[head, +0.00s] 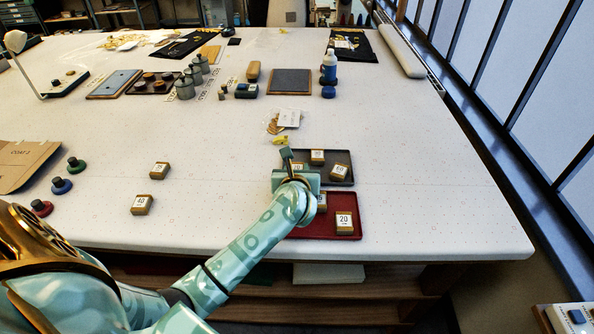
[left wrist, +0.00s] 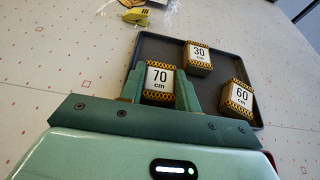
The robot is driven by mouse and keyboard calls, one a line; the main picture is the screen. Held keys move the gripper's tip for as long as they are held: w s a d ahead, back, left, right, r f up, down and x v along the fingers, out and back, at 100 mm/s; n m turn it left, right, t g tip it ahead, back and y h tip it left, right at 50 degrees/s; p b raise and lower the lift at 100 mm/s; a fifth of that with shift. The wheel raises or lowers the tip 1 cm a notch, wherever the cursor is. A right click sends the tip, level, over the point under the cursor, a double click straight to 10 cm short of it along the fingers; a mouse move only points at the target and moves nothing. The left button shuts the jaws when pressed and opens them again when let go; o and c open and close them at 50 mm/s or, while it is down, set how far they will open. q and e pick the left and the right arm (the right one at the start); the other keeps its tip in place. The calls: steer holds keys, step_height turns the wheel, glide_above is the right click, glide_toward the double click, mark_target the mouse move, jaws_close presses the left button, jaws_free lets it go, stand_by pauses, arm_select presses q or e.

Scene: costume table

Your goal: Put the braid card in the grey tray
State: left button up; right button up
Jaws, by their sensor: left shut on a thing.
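A braid card marked 70 cm (left wrist: 159,78), wound in yellow and black braid, sits between the fingers of my left gripper (left wrist: 158,92). The fingers are shut on its sides. In the head view the left gripper (head: 295,172) is at the left side of the dark grey tray (head: 331,181), and it hides part of the card. In the left wrist view the card is over the left part of the tray (left wrist: 215,84); I cannot tell whether it touches the tray floor. The cards marked 30 cm (left wrist: 198,56) and 60 cm (left wrist: 238,97) lie in the tray. My right gripper is not in view.
A dark red tray (head: 330,233) in front holds a card marked 20 (head: 344,221) and another partly hidden card (head: 321,201). Two loose cards (head: 159,170) (head: 142,204) lie to the left. A clear bag (head: 284,121) and a yellow piece (head: 280,140) lie behind the grey tray.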

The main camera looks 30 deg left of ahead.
arm_select(q)
steer(key=o, duration=0.7)
steer(key=shift+f, duration=0.1)
steer(key=shift+s+d+r, duration=0.15)
steer(key=shift+s+r, duration=0.05)
steer(key=shift+r, duration=0.1)
steer(key=p+v, duration=0.2)
steer(key=v, duration=0.9)
steer(key=shift+s+d, duration=0.1)
steer(key=shift+s, duration=0.2)
